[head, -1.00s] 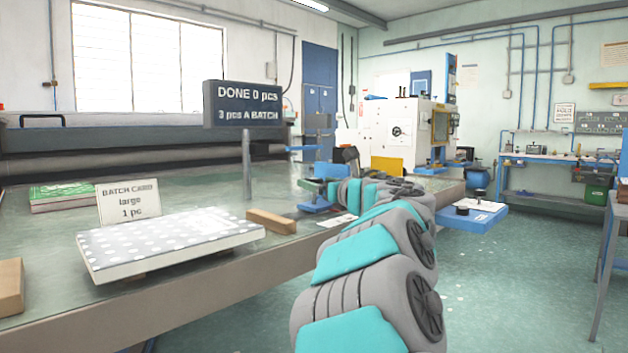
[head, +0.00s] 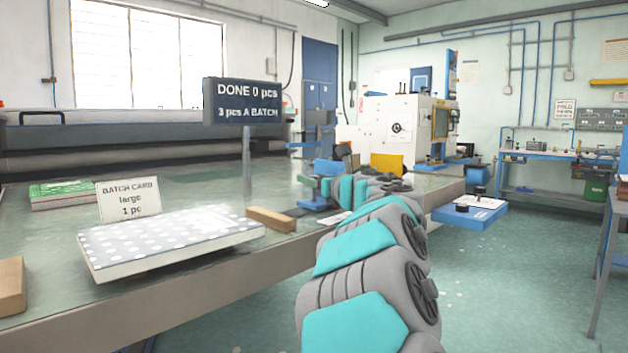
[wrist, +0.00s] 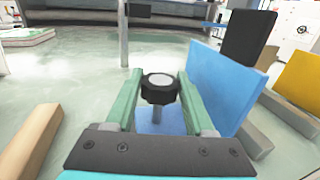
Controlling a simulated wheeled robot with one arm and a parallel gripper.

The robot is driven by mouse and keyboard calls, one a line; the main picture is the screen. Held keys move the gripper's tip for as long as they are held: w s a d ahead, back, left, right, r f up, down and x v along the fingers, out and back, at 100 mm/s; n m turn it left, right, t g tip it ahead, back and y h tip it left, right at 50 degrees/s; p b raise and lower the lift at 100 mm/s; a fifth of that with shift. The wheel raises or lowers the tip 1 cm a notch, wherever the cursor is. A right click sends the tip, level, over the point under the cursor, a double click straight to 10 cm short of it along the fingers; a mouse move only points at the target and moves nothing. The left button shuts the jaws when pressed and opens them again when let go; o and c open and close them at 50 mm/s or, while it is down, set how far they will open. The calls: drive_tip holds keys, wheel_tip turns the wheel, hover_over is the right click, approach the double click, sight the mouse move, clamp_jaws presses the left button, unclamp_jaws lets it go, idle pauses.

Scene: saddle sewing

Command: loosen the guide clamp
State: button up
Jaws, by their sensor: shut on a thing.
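A black knob with a grey top (wrist: 160,88) stands on a thin grey stem in the wrist view. I take it as the guide clamp's knob. My gripper (wrist: 158,98) has its two green fingers on either side of the knob and is shut on it. A blue upright plate (wrist: 228,80) stands just right of the right finger. In the head view my gripper (head: 318,186) is small at the bench's right part, beside a blue fixture (head: 312,203). The knob cannot be made out there.
A wooden block (head: 271,220) lies left of my gripper. A dotted panel (head: 170,240), a batch card (head: 128,200) and a sign reading DONE 0 pcs (head: 241,101) are farther left. A yellow block (wrist: 300,72) is to the right in the wrist view. Bench between is clear.

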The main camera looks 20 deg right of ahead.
clamp_jaws()
drive_tip(key=shift+d+f+n+y, duration=0.1)
drive_tip(key=shift+n+y, duration=0.2)
drive_tip(key=shift+y, duration=0.5)
drive_tip(key=shift+f+n+g+y+b, duration=0.1)
drive_tip(key=shift+n+g+y+b, duration=0.25)
drive_tip(key=shift+n+y, duration=0.75)
drive_tip(key=shift+n+g+y, duration=0.95)
drive_tip(key=shift+n+y, duration=0.25)
drive_tip(key=shift+y, duration=0.7)
drive_tip(key=shift+n+g+y, duration=0.3)
drive_tip(key=shift+n+y, duration=0.1)
drive_tip(key=shift+y, duration=0.2)
